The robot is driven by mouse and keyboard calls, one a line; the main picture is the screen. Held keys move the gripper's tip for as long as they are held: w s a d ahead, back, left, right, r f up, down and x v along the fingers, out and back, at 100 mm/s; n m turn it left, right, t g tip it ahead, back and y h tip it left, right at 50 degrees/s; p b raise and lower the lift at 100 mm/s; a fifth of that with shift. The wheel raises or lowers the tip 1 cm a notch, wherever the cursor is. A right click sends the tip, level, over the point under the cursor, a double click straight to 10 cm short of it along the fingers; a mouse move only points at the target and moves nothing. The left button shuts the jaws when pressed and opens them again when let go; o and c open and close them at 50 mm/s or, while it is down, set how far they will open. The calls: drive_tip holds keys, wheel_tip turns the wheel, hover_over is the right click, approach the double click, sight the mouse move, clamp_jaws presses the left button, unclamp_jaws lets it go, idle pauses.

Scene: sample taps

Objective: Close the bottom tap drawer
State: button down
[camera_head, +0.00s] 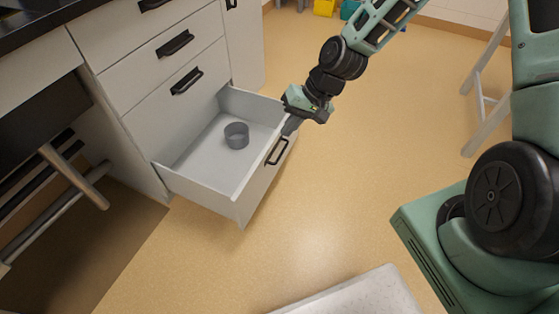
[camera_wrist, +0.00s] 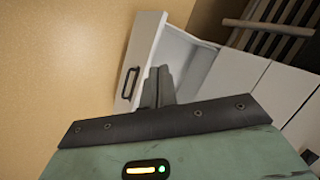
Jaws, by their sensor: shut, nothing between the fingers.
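The bottom drawer (camera_head: 188,190) stands pulled well out of the white cabinet in the head view. A grey round cup (camera_head: 236,135) stands inside it. The drawer front (camera_head: 262,182) carries a black bar handle (camera_head: 277,151). My gripper (camera_head: 290,127) is shut and empty, at the top edge of the drawer front near the handle. In the wrist view my closed fingers (camera_wrist: 158,88) reach toward the drawer front (camera_wrist: 143,52), just right of the handle (camera_wrist: 131,82). I cannot tell whether they touch it.
The drawers above (camera_head: 158,70) are shut, with black handles. A stool or chair with metal legs (camera_head: 75,175) stands at the left under the counter. A white-legged stand (camera_head: 485,100) is at the right. The floor (camera_head: 360,170) in front of the drawer is clear.

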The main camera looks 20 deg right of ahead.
drive_tip(key=w+d+f+m+t+y+b, duration=0.1)
drive_tip(key=w+d+f+m+b, duration=0.2)
drive_tip(key=f, duration=0.4)
drive_tip(key=w+d+f+m+t+b, duration=0.1)
drive_tip(key=w+d+f+t+b, duration=0.2)
drive_tip(key=f, duration=0.4)
drive_tip(key=m+t+b, duration=0.1)
drive_tip(key=m+b, duration=0.2)
drive_tip(key=b, duration=0.8)
approach(272, 148)
drive_tip(key=f, duration=0.1)
drive_tip(key=w+a+f, duration=0.1)
drive_tip(key=f, duration=0.1)
drive_tip(key=w+a+f, duration=0.1)
drive_tip(key=shift+f, duration=0.4)
drive_tip(key=shift+w+a+r, duration=0.15)
drive_tip(key=shift+w+a, duration=0.35)
